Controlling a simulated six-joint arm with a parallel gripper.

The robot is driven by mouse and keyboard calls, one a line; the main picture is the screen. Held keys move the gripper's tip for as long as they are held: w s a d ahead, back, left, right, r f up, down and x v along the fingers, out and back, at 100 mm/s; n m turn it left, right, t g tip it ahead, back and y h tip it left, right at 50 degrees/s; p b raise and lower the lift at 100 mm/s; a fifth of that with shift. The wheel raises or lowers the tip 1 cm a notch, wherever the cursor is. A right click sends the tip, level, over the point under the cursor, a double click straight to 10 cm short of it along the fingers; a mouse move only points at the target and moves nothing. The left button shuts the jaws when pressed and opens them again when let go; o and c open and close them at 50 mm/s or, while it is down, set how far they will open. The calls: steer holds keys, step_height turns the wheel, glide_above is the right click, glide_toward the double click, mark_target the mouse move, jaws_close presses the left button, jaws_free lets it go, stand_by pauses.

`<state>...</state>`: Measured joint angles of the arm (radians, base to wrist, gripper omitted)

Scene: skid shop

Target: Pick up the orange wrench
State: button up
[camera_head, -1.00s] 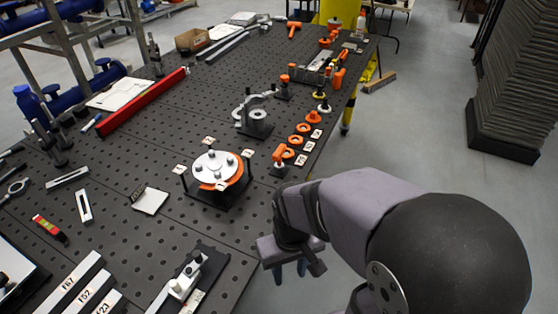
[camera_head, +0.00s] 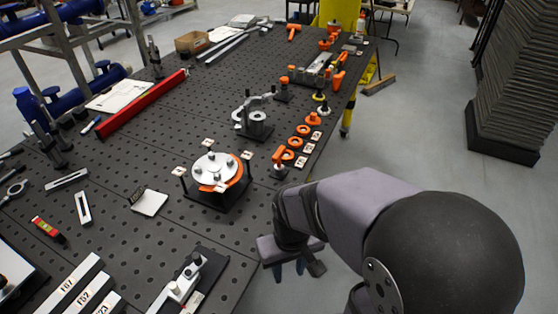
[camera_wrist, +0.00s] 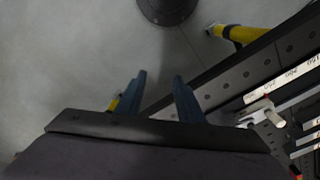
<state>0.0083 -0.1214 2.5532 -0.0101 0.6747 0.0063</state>
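I cannot make out a clear orange wrench. Several small orange pieces lie along the right edge of the table, too small to identify surely: an upright orange handle (camera_head: 278,155), orange rings (camera_head: 288,154), and longer orange pieces (camera_head: 338,80) farther back. A T-shaped orange tool (camera_head: 293,31) lies near the far end. My gripper (camera_head: 289,268) hangs off the table's right edge, near the front, apart from all of these. In the wrist view its two blue-grey fingers (camera_wrist: 159,78) stand apart with nothing between them.
The dark perforated table (camera_head: 130,165) fills the left and middle. A round fixture with a pale disc (camera_head: 214,166) and a grey clamp fixture (camera_head: 199,278) stand near my gripper. A yellow table leg (camera_wrist: 238,33) shows in the wrist view. Open floor (camera_head: 400,140) lies right of the table.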

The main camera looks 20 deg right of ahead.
mark_target(280, 162)
steer(key=w+d+f+t+b, duration=0.2)
steer(key=w+d+t+b, duration=0.1)
steer(key=w, duration=0.6)
steer(key=w+d+f+t+b, duration=0.2)
steer(key=w+d+t+b, duration=0.1)
steer(key=w, duration=0.6)
steer(key=w+d+f+t+b, duration=0.2)
steer(key=w+t+b, duration=0.3)
steer(key=w, duration=0.5)
steer(key=shift+d+f+t+h, duration=0.25)
steer(key=shift+d+t+h, duration=0.15)
steer(key=shift+d+t, duration=0.35)
steer(key=w+d+t+b, duration=0.1)
steer(key=w+d+r+t+b, duration=0.1)
steer(key=w+t+b, duration=0.1)
steer(key=shift+r, duration=0.15)
steer(key=shift+w+d+r+t+y+b, duration=0.1)
steer(key=shift+w+r+t+y+b, duration=0.1)
steer(key=shift+r+t+b, duration=0.25)
steer(key=shift+w+d+r+t+y+b, duration=0.1)
steer(key=shift+r+t+y, duration=0.15)
steer(key=shift+t, duration=0.35)
steer(key=shift+w+a+r+p, duration=0.15)
steer(key=shift+w+p, duration=0.55)
steer(key=shift+w, duration=0.9)
steer(key=shift+w+p, duration=0.65)
steer(key=shift+w, duration=1.35)
